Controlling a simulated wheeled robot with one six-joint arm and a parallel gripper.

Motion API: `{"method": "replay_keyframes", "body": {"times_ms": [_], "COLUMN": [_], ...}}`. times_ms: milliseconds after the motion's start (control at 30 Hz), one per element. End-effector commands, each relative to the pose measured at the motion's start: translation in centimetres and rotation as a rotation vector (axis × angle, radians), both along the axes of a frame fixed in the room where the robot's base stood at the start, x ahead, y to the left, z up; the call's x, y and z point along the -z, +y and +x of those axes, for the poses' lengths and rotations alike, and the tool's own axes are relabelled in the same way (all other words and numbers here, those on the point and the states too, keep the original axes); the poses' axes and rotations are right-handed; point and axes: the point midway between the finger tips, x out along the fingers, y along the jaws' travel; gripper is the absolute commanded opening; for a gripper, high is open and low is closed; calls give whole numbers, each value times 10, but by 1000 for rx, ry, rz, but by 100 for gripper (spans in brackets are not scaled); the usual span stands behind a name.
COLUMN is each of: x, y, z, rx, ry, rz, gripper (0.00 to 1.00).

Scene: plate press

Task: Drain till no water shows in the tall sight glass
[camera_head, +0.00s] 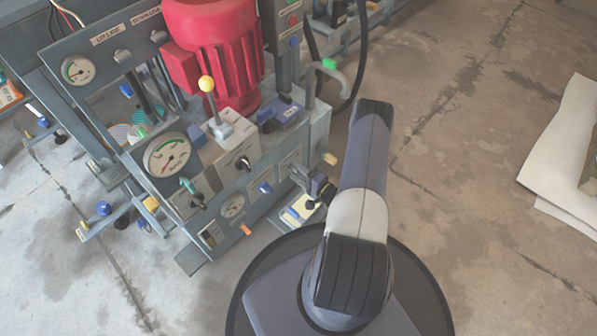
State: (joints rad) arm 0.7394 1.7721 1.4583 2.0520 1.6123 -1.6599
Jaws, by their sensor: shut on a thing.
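The grey press unit (268,168) stands left of centre, with a red finned motor on top. My gripper (303,178) is at the right end of its front panel, above a small pale item with a yellow part (297,211). It is shut on a small fitting at the panel, mostly hidden by the jaws. A small pale window (211,234) is low on the front panel. I cannot tell whether it is the tall sight glass, and no water level can be made out.
Large round gauge (167,155), small gauge (233,206) and yellow-knobbed lever (206,84) are on the unit. Several coloured handles stick out of its front. A black hose (357,60) hangs behind. Concrete floor at right is clear up to a white sheet (565,150).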

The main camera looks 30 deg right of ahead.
Motion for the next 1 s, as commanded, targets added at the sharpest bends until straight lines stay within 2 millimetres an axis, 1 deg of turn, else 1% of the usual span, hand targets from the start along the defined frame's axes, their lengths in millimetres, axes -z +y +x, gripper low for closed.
{"method": "replay_keyframes", "body": {"times_ms": [300,600,800,1000], "x": [2,2,3,3], "y": [0,0,0,-1], "z": [0,0,0,0], "rx": [0,0,0,0], "ry": [-101,-188,-230,-255], "rz": [-281,-523,-639,-708], "gripper": [18,18,18,18]}}
